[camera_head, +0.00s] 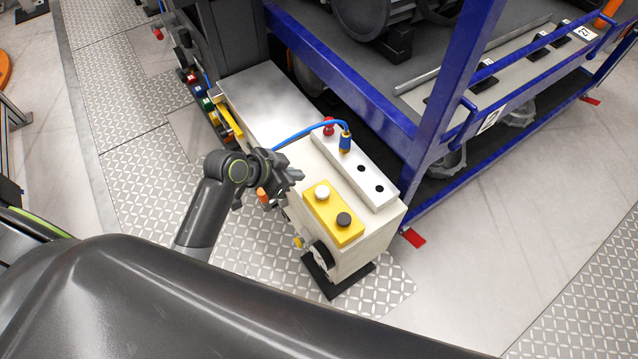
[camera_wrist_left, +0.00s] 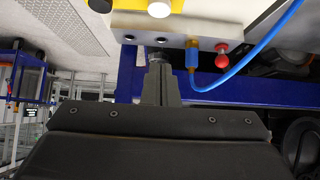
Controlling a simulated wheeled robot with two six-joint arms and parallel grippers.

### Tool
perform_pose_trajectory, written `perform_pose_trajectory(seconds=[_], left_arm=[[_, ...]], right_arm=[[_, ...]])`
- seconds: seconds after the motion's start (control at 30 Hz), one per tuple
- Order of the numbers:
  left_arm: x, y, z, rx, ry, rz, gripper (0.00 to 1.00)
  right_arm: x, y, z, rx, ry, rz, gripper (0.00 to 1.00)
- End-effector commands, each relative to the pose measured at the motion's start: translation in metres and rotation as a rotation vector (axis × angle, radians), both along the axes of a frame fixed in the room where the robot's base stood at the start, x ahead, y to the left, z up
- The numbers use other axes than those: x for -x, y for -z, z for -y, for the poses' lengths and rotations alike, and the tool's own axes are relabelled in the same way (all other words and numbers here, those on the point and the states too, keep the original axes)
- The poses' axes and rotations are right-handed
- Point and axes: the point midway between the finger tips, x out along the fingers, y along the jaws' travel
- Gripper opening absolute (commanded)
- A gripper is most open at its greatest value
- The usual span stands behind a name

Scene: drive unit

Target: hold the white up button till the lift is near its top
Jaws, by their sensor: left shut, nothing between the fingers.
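The white up button (camera_head: 322,191) sits on a yellow control box (camera_head: 334,229) on top of a pale cabinet. A black button (camera_head: 343,219) is beside it on the same box. In the left wrist view, the white button (camera_wrist_left: 159,9) and the black button (camera_wrist_left: 99,4) show at the top edge. My left gripper (camera_head: 297,175) is shut and empty, just left of and behind the yellow box in the head view, apart from the white button. Its closed fingers also show in the left wrist view (camera_wrist_left: 158,66). I cannot tell how high the lift stands. My right gripper is out of view.
A silver socket strip (camera_head: 364,181) with a blue-cabled plug (camera_head: 345,143) and a red knob (camera_head: 328,126) lies beside the yellow box. A blue frame (camera_head: 428,151) with machinery stands behind at right. Coloured fittings line the cabinet's left side. Open floor lies at lower right.

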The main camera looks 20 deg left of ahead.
Motion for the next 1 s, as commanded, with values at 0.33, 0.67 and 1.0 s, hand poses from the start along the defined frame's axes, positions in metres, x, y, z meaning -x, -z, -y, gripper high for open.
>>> perform_pose_trajectory(seconds=[0.33, 0.67, 1.0], left_arm=[[-0.026, 0.032, 0.021, 0.004, -0.001, -0.002, 0.0], [-0.054, 0.069, 0.043, 0.002, 0.0, -0.002, 0.0], [-0.055, 0.105, 0.043, -0.001, -0.001, -0.001, 0.0]], right_arm=[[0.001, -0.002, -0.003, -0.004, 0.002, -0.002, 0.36], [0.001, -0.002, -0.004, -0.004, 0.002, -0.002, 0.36], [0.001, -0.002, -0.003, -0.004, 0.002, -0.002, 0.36]])
